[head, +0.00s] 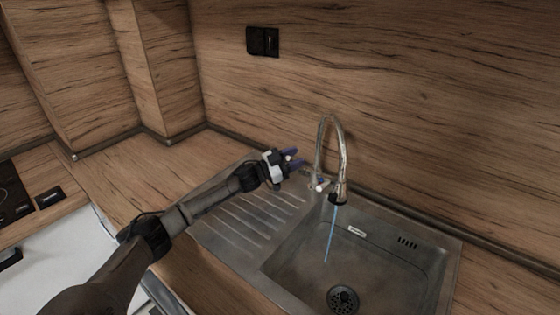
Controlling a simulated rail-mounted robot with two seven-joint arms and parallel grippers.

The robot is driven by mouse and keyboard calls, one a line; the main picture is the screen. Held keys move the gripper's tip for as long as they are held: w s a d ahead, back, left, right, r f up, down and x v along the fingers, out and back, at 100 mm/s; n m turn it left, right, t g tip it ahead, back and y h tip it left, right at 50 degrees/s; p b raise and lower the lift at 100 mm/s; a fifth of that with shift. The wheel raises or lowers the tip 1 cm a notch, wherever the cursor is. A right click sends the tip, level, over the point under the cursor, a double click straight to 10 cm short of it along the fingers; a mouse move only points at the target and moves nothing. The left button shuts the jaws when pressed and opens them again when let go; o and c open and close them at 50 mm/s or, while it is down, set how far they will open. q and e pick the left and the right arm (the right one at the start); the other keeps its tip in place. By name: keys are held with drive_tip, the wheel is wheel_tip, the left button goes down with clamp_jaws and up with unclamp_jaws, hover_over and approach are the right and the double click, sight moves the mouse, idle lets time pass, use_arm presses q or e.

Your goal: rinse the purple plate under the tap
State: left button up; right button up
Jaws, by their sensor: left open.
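The tap (343,150) is a curved chrome spout over the sink. A thin blue stream of water (330,235) runs from its outlet down into the basin. A small lever with a pale tip (320,186) sits by the tap's base. My left gripper (298,158) is open and empty, just left of the tap and above the back of the drainboard. It looks apart from the lever, though the gap is hard to judge. I see no purple plate in this view. My right gripper is out of view.
The steel sink basin (290,262) is empty, with a round drain (342,299) at the bottom. The ribbed drainboard (235,222) left of it is bare. A wooden splashback stands close behind the tap. A black hob (12,195) is at the far left.

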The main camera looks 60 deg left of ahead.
use_arm(q)
drive_tip(key=s+a+p, duration=0.2)
drive_tip(key=s+a, duration=0.1)
drive_tip(key=s, duration=0.9)
drive_tip(key=shift+s+f, duration=0.15)
drive_tip(key=shift+s, duration=0.15)
drive_tip(key=shift+a, duration=0.1)
idle(0.3)
